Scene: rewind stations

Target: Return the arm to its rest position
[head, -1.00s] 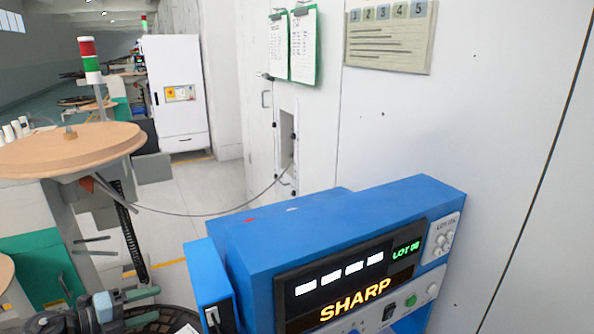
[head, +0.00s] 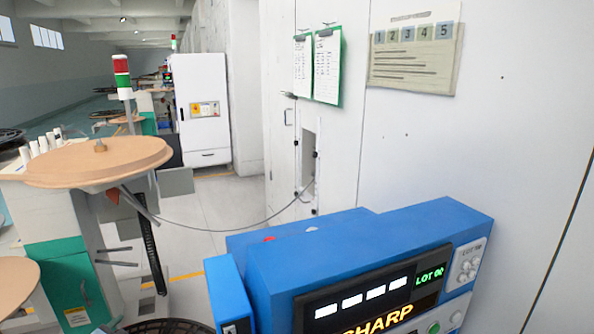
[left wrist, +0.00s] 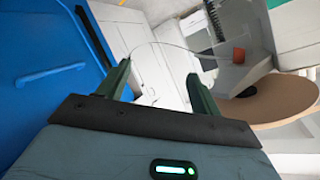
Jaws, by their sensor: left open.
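My left gripper (left wrist: 160,88) shows in the left wrist view with its two dark green fingers apart and nothing between them. A blue machine casing (left wrist: 45,70) lies to its left in that view, and a tan reel (left wrist: 275,100) lies to its right, beyond the fingers. In the head view neither gripper shows. My right gripper is in no view. The blue machine (head: 345,245) with a lit display (head: 375,290) stands at the lower right of the head view. The tan round reel (head: 100,162) is at the left.
A white wall with clipboards (head: 318,66) and a numbered board (head: 415,48) runs along the right. A thin cable (head: 225,229) hangs between the reel station and the wall. A white cabinet (head: 203,105) and a red-green signal lamp (head: 121,77) stand farther back. Grey floor is open between them.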

